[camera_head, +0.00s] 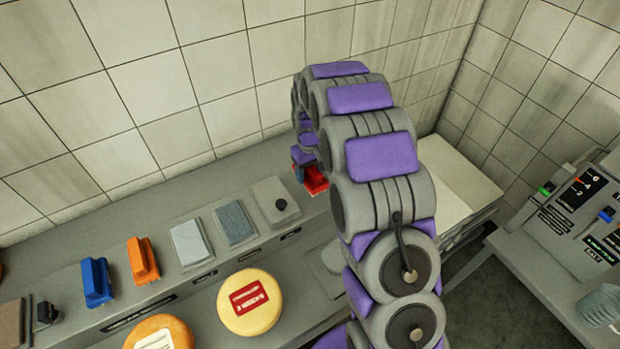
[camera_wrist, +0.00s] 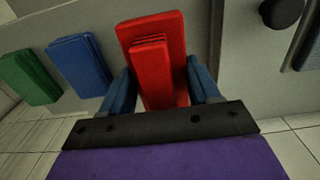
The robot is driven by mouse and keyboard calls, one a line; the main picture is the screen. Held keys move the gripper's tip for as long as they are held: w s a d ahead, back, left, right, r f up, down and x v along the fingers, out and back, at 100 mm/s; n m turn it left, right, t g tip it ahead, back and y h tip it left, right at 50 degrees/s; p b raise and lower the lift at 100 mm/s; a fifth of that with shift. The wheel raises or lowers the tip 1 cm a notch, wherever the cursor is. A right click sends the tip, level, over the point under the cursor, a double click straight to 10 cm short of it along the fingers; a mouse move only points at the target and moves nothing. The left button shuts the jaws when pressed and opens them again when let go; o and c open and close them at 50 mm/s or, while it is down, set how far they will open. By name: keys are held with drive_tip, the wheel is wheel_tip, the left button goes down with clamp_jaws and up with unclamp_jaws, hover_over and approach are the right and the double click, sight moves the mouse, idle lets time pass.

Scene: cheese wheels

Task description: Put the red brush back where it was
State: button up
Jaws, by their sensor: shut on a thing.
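The red brush (camera_head: 316,181) is at the grey back ledge in the head view, partly hidden behind my purple and grey arm. In the wrist view the red brush (camera_wrist: 158,62) fills the space between the two blue fingers of my gripper (camera_wrist: 163,88). My gripper is shut on its raised middle part. My gripper (camera_head: 299,172) shows only in part in the head view. The brush is over the grey ledge; I cannot tell whether it touches it.
Further left are grey pads (camera_head: 233,223), an orange brush (camera_head: 142,261) and another blue brush (camera_head: 96,282). Cheese wheels (camera_head: 250,316) stand in front. The tiled wall (camera_head: 130,85) rises close behind the ledge.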

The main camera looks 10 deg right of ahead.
sight(311, 179)
drive_tip(key=shift+w+d+f, duration=0.1)
drive_tip(key=shift+d+f, duration=0.2)
drive_tip(key=shift+f, duration=0.05)
wheel_tip(311, 179, down, 3)
drive_tip(key=shift+d+r, duration=0.1)
drive_tip(key=shift+d, duration=0.05)
drive_tip(key=shift+a, duration=0.25)
drive_tip(key=o, duration=1)
drive_tip(key=shift+d, duration=0.1)
